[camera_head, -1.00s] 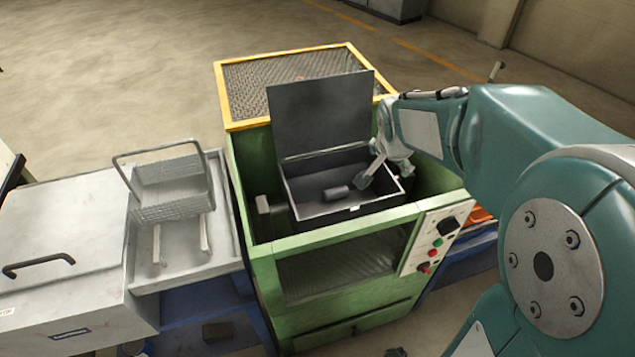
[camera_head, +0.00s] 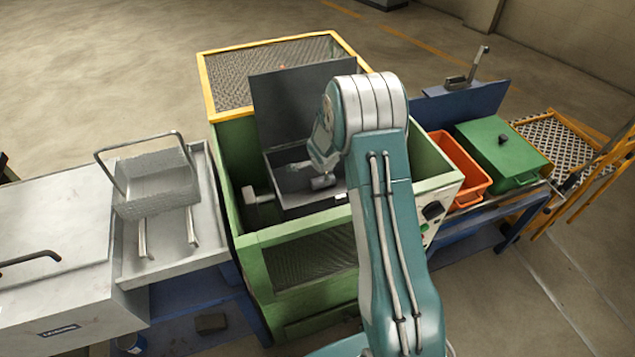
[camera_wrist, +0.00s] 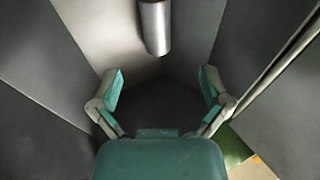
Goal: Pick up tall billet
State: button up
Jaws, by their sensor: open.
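The billet (camera_wrist: 155,25) is a grey metal cylinder at the top middle of the wrist view, its upper end cut off by the picture edge. It is inside the dark open box (camera_head: 292,212) set in the green furnace housing. My gripper (camera_wrist: 162,86) is open and empty, its two teal-padded fingers spread wide. In the wrist view the billet lies beyond the fingertips, between their lines and apart from them. In the head view my gripper (camera_head: 320,172) reaches down into the box, and my arm hides the box's right part. I cannot clearly make out the billet there.
The box's raised dark lid (camera_head: 285,105) stands behind my gripper. The green housing walls (camera_head: 300,235) surround the box. A wire basket (camera_head: 155,190) stands at left on a grey tray. An orange bin (camera_head: 462,170) and a green lidded box (camera_head: 503,155) stand at right.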

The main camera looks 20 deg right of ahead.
aim_at(323, 180)
jog(key=x, duration=1)
jog(key=shift+s, duration=0.25)
grip_shut()
